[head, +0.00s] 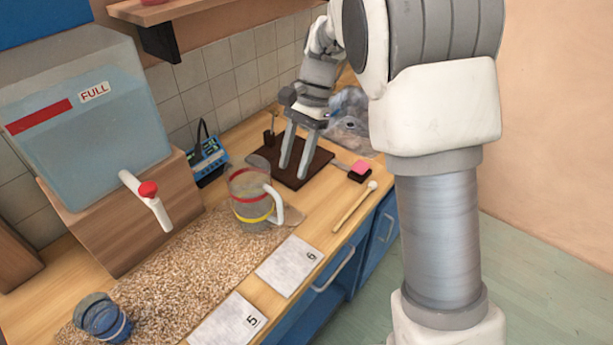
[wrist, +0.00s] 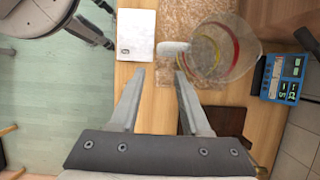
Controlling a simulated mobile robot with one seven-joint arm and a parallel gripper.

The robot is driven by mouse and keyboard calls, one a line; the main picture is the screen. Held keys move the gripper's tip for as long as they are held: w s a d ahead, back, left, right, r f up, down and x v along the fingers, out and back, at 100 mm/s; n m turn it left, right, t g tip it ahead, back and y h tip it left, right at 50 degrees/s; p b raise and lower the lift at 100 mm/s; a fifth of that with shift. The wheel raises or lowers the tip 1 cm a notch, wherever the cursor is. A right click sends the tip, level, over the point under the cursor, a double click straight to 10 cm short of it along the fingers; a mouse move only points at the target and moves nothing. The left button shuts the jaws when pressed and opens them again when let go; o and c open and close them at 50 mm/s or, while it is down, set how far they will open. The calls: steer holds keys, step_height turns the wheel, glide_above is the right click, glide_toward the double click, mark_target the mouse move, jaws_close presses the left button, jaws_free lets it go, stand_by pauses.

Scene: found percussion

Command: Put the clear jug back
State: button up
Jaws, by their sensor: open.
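The clear jug (head: 250,198), with a red band, a yellow band and a white handle, stands upright at the far end of the speckled mat, near the card marked 6. In the wrist view the jug (wrist: 222,55) is beyond the fingertips and a little right, with its handle (wrist: 174,47) pointing left. My gripper (head: 292,170) is open and empty over the dark brown board (head: 318,163), apart from the jug. In the wrist view my gripper (wrist: 158,75) shows its fingers spread, with the handle just past the gap.
A big water tank (head: 85,110) with a red-handled tap stands left. A blue glass (head: 102,318) sits at the near left. A blue device (head: 207,158) is behind the jug. A mallet (head: 354,207) and pink block (head: 361,168) lie right. Clear plastic (head: 348,115) is at the back.

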steer(key=s+d+r+n+t+h, duration=0.1)
steer(key=s+d+r+n+t, duration=0.2)
steer(key=s, duration=0.4)
steer(key=s+d+r+n+t+h, duration=0.1)
steer(key=s+d+r+n+t, duration=0.1)
steer(key=s+d, duration=0.3)
steer(key=s+d+r+n+t+h, duration=0.1)
steer(key=s+d+r+n+t, duration=0.2)
steer(key=s, duration=0.6)
steer(key=shift+d+r+n+t, duration=0.3)
steer(key=shift+d+r+t, duration=0.25)
steer(key=shift+d, duration=0.55)
steer(key=shift+s, duration=0.1)
steer(key=shift+r+p, duration=0.3)
steer(key=shift+r, duration=0.05)
steer(key=shift+a, duration=0.2)
